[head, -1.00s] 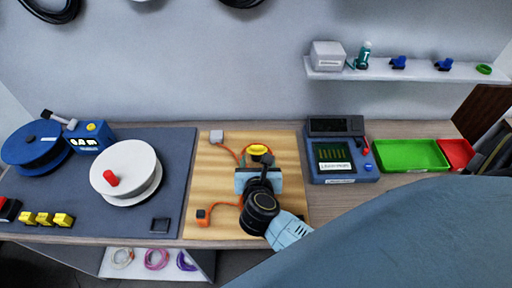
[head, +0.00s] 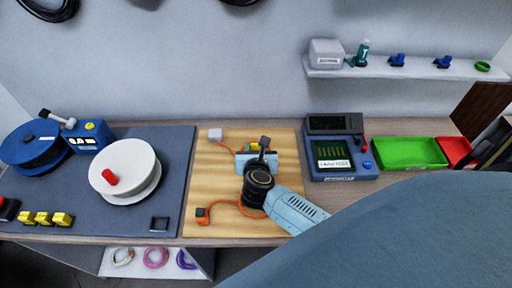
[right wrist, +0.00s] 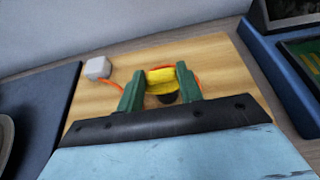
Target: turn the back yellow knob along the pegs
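The yellow knob (head: 253,146) is at the back of the light wooden board (head: 210,180), mostly hidden behind my right gripper (head: 257,152) in the head view. In the right wrist view the yellow knob (right wrist: 160,77) shows between the two green fingers of my right gripper (right wrist: 160,71), with an orange-red ring partly visible around it. The fingers stand apart, one on each side of the knob, close to it. I cannot tell whether they touch it. The pegs cannot be made out. My left gripper is not in view.
A grey-white block (head: 216,134) with an orange cable sits at the board's back left. An orange plug (head: 203,215) lies at the front left. A blue meter box (head: 340,150) stands right of the board. A white reel (head: 124,168) is on the dark mat to the left.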

